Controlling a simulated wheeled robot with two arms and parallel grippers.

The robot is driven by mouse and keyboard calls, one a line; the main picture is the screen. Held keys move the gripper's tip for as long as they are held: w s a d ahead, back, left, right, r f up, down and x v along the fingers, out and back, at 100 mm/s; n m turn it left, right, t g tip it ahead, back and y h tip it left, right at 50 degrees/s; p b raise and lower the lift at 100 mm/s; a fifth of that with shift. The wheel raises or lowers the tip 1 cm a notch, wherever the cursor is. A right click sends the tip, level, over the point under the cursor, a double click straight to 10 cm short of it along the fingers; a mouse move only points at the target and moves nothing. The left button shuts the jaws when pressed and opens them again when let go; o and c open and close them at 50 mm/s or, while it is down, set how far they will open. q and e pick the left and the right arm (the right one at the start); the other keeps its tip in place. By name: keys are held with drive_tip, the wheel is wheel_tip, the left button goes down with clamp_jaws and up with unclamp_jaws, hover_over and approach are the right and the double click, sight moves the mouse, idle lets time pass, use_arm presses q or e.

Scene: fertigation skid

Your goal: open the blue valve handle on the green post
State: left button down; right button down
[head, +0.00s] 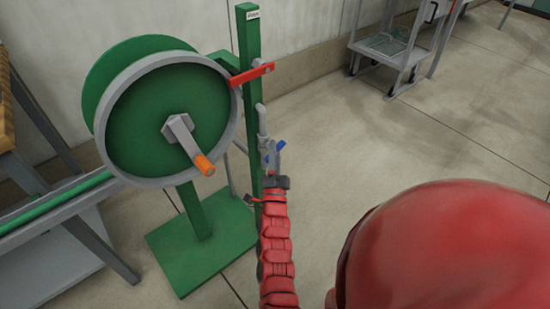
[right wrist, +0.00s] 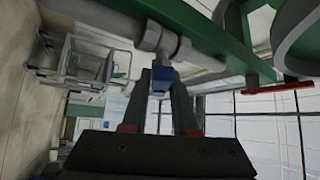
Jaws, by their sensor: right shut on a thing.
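The green post (head: 250,45) stands upright in the middle of the head view, with a small label at its top. The blue valve handle (head: 281,147) shows partly at the tip of my right gripper (head: 271,160). In the right wrist view the blue valve handle (right wrist: 162,75) sits at a grey pipe fitting (right wrist: 163,40) beside the green post (right wrist: 110,12). The two dark fingers of my right gripper (right wrist: 168,84) are shut on it and hide part of it. My left gripper is not in view.
A red lever (head: 252,73) sticks out from the post above the blue handle. A green reel with an orange-tipped crank (head: 203,164) stands close left on a green base plate (head: 225,240). A grey cart (head: 390,50) stands at the back right. The floor between is clear.

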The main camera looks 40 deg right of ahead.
drive_tip(key=n+t, duration=0.1)
drive_tip(key=n+t+b, duration=0.1)
drive_tip(key=n+y, duration=0.1)
drive_tip(key=shift+w+f+n+t+b, duration=0.1)
drive_tip(key=shift+f+n+t+b, duration=0.2)
drive_tip(key=shift+t+b, duration=0.1)
drive_tip(key=n+t+y, duration=0.1)
drive_tip(key=n, duration=0.1)
drive_tip(key=n+t+y+b, duration=0.1)
drive_tip(key=n, duration=0.1)
drive_tip(key=shift+r+t, duration=0.1)
drive_tip(key=shift+t, duration=0.2)
drive_tip(key=n+t+y, duration=0.1)
drive_tip(key=n+y, duration=0.1)
drive_tip(key=n, duration=0.1)
drive_tip(key=shift+r+n+t, duration=0.1)
drive_tip(key=shift+n+t, duration=0.2)
drive_tip(key=shift+t, duration=0.1)
drive_tip(key=n+t+y, duration=0.1)
drive_tip(key=n+y, duration=0.4)
drive_tip(key=n+t+y+b, duration=0.1)
drive_tip(key=n+y, duration=0.4)
drive_tip(key=shift+r+n+y, duration=0.1)
drive_tip(key=shift+n+y, duration=0.2)
drive_tip(key=shift+n, duration=0.4)
drive_tip(key=c, duration=0.8)
unclamp_jaws()
drive_tip(key=shift+o, duration=0.2)
